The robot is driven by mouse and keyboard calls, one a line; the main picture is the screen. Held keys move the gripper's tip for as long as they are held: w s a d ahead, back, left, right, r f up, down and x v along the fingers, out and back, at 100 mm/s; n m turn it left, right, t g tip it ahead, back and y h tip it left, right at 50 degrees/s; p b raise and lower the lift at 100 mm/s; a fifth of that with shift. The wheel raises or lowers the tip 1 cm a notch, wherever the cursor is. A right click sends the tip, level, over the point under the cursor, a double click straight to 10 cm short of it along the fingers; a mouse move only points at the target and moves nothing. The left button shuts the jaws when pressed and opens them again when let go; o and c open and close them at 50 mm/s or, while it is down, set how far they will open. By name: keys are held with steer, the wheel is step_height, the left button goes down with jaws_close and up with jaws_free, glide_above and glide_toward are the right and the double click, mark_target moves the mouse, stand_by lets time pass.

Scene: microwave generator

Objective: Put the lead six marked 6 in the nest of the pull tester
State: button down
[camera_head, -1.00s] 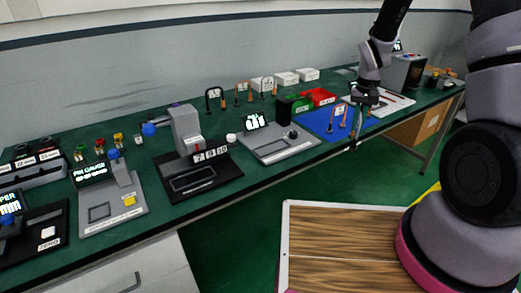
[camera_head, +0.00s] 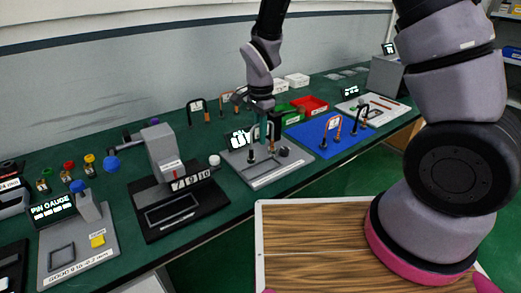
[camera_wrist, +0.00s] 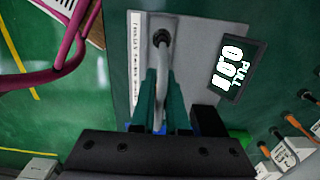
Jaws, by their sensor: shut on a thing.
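The pull tester is a grey plate (camera_head: 288,172) on the green bench, with a dark display (camera_wrist: 237,68) reading PULL and 0.0 N in the wrist view. My gripper (camera_head: 263,136) is over the plate, its teal fingers shut on a lead (camera_wrist: 164,62). The lead is a grey-looking curved cable in the wrist view, with a dark end on its upper side; its dark end (camera_head: 251,157) hangs low over the plate in the head view. I cannot tell whether it touches the plate or the nest. The fingers hide the nest, and no 6 is readable.
Green (camera_head: 291,116) and red bins (camera_head: 310,105) stand behind. A press-like device (camera_head: 160,150) stands to the left. More leads (camera_head: 228,103) stand at the back.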

steer(key=shift+f, duration=2.25)
steer(key=shift+f, duration=0.15)
steer(key=c, duration=0.9)
jaws_free()
